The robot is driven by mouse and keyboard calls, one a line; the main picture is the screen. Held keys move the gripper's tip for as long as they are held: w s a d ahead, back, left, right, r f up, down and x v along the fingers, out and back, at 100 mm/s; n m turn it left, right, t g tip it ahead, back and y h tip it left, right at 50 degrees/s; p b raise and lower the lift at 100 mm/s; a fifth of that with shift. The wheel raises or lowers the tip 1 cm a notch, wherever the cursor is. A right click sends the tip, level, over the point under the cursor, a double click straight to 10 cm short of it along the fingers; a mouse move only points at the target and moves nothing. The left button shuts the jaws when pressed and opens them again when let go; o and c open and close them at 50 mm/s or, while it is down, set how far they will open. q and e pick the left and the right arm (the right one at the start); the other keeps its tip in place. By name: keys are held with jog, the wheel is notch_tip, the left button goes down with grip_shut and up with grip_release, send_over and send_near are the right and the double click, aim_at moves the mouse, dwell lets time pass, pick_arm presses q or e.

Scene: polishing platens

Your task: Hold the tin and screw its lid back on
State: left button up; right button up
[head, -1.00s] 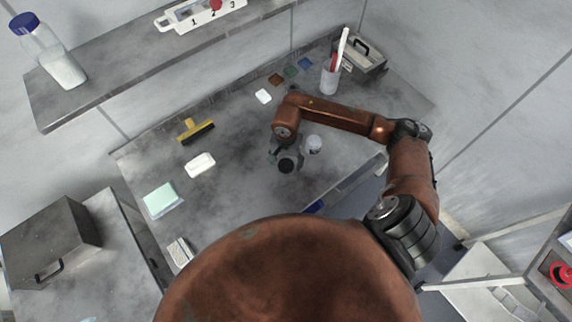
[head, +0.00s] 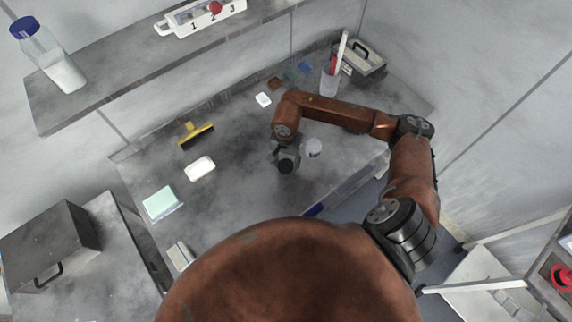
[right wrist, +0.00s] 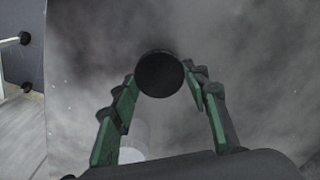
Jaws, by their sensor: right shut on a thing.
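The lid looks like a dark round disc (head: 287,167) near the front edge of the bench. My right gripper (head: 286,161) is over it from above. In the right wrist view the black disc (right wrist: 160,73) sits between the fingertips of my right gripper (right wrist: 163,78), which is shut on it. A pale grey-white cylinder (head: 314,148), likely the tin, stands upright just to the right of the gripper, apart from the disc. It shows faintly in the right wrist view (right wrist: 133,136), partly behind a finger. My left gripper is not in view.
A white block (head: 200,168), a yellow-handled brush (head: 196,134) and a pale green pad (head: 162,203) lie to the left. A cup with tools (head: 330,80) and a grey box (head: 362,60) stand at the back. The bench around the cylinder is mostly clear.

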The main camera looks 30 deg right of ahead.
jog(key=s+a+r, duration=0.4)
jog(key=s+r, duration=0.6)
jog(key=s, duration=0.3)
jog(key=shift+s+a+r, duration=0.15)
jog(key=shift+s+r, duration=0.05)
jog(key=shift+r, duration=0.1)
jog(key=shift+w, duration=0.1)
jog(key=w+a+r+n, duration=0.2)
jog(key=w+r+n, duration=0.1)
jog(key=w+n, duration=0.7)
jog(key=shift+w, duration=0.45)
